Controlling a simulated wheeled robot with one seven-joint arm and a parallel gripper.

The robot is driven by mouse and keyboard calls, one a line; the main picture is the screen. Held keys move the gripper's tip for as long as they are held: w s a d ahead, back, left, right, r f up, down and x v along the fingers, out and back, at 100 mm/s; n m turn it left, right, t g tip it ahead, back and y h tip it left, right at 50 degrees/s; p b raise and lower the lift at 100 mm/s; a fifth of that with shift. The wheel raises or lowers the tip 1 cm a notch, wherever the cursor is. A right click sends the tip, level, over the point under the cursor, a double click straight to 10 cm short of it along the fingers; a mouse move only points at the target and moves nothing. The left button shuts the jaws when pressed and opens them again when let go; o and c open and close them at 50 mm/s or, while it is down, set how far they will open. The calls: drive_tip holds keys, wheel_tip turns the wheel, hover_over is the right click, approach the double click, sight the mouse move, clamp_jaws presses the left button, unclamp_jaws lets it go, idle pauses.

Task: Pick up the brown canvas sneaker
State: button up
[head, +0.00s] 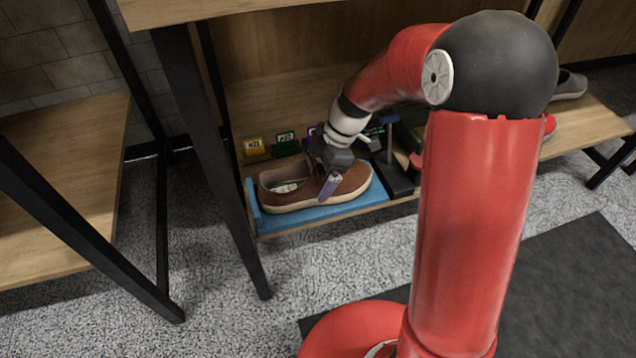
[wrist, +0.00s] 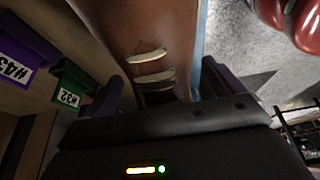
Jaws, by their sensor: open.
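The brown canvas sneaker (head: 290,188) lies on a blue mat (head: 357,199) on the low wooden shelf, its toe to the right. It has a pale sole and a light inside. My gripper (head: 326,181) is over the front half of the sneaker, with a purple-grey finger on the near side. In the wrist view the brown upper (wrist: 140,30) with pale lace strips runs between the two fingers of my gripper (wrist: 160,90). The fingers are open, one on each side of the sneaker. I cannot tell whether they touch it.
Yellow (head: 254,146), green (head: 286,140) and purple (wrist: 22,53) numbered tags stand behind the sneaker. A black stand (head: 392,170) is just right of the mat. A dark table leg (head: 205,140) rises at the left. Other shoes (head: 569,85) sit farther right on the shelf.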

drive_tip(key=c, duration=1.4)
drive_tip(key=shift+r, duration=0.1)
